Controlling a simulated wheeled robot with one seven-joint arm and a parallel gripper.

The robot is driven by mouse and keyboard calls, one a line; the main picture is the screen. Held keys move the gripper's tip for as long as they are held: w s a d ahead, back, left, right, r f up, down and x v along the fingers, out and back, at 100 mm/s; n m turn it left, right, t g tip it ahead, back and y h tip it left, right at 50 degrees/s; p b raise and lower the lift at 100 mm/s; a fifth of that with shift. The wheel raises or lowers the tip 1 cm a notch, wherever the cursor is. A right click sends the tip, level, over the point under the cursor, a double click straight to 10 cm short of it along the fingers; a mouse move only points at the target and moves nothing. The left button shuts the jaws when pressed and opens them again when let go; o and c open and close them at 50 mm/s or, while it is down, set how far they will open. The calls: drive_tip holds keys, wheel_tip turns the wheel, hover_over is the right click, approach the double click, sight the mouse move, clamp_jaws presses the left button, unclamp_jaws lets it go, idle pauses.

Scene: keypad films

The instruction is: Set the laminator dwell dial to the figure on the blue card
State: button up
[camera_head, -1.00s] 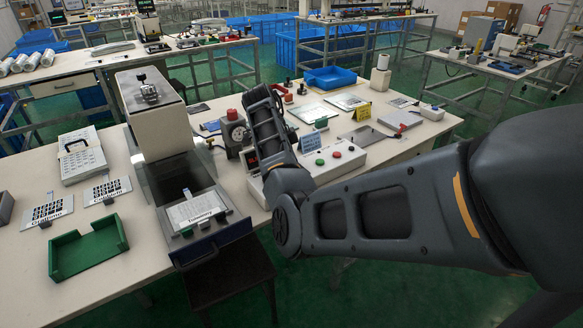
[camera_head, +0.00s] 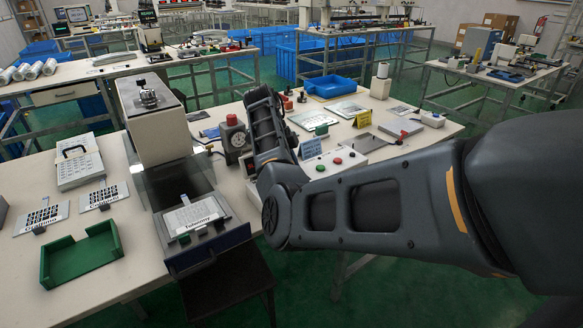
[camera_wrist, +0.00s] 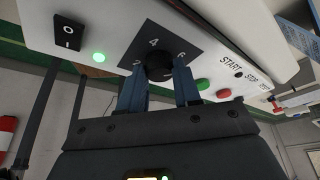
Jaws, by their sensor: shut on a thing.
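In the wrist view the black dial knob (camera_wrist: 159,67) sits on a dark square plate (camera_wrist: 150,47) marked 2, 4 and 6. My gripper (camera_wrist: 160,84) is shut on the knob, one blue finger on each side. The knob's pointer cannot be made out. In the head view my arm hides the gripper and dial; the white control box (camera_head: 351,152) shows beyond it. A small blue card (camera_head: 311,148) stands at the box, its writing too small to read.
The wrist view shows a rocker switch (camera_wrist: 68,32), a lit green lamp (camera_wrist: 99,57), a green button (camera_wrist: 203,84) and a red button (camera_wrist: 223,93) near the dial. A yellow card (camera_head: 362,118), a green tray (camera_head: 83,253) and a film tray (camera_head: 205,228) are on the table.

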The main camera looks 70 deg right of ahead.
drive_tip(key=o, duration=1)
drive_tip(key=shift+o, duration=0.2)
drive_tip(key=shift+r, duration=0.1)
drive_tip(key=v, duration=0.7)
drive_tip(key=shift+w+r+p, duration=0.2)
drive_tip(key=shift+r+p, duration=0.05)
drive_tip(key=shift+p, duration=0.15)
drive_tip(key=shift+s, duration=0.1)
